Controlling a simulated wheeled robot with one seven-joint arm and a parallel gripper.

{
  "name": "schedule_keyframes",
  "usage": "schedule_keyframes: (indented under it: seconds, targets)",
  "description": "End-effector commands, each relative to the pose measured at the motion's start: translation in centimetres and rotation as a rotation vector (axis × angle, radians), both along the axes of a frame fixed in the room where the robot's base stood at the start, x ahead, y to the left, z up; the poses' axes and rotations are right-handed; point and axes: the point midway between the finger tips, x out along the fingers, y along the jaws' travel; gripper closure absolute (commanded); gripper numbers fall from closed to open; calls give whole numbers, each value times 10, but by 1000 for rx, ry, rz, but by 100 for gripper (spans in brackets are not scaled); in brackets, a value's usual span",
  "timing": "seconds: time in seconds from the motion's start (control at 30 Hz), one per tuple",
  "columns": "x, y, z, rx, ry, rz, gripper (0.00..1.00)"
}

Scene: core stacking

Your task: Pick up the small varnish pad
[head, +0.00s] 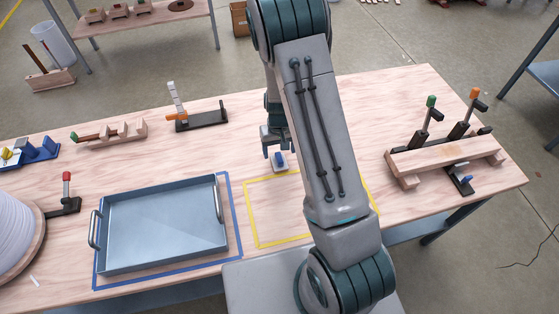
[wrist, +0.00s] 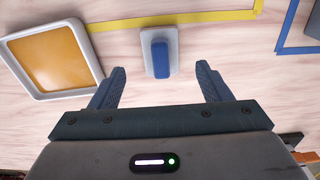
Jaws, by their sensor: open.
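The small varnish pad (wrist: 145,68) is a light grey plate with a raised blue grip (wrist: 160,58), lying on the wooden table. In the head view the pad (head: 279,161) sits just behind the yellow taped outline. My gripper (wrist: 161,72) is open and empty, its two blue fingers spread wide. The pad lies beyond the fingertips in the wrist view, roughly centred between them. In the head view my gripper (head: 274,152) is at the pad, partly hidden by my arm. I cannot tell its exact height above the table.
A pale-rimmed tray of orange liquid (wrist: 55,60) lies left of the pad in the wrist view; my arm hides it in the head view. A blue metal tray (head: 160,230) stands inside blue tape. Clamps and a wooden piece (head: 445,155) are at right.

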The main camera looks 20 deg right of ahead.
Motion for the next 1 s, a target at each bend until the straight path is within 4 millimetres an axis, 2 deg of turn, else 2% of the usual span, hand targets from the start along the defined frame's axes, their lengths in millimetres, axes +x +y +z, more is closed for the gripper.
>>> schedule_keyframes:
  seconds: [0.43, 0.77, 0.93, 1.0]
  targets:
    - [1, 1, -45, 1, 2, 0, 29]
    - [1, 1, -50, 1, 0, 1, 29]
    - [1, 1, -50, 1, 0, 0, 74]
    - [1, 1, -50, 1, 0, 0, 78]
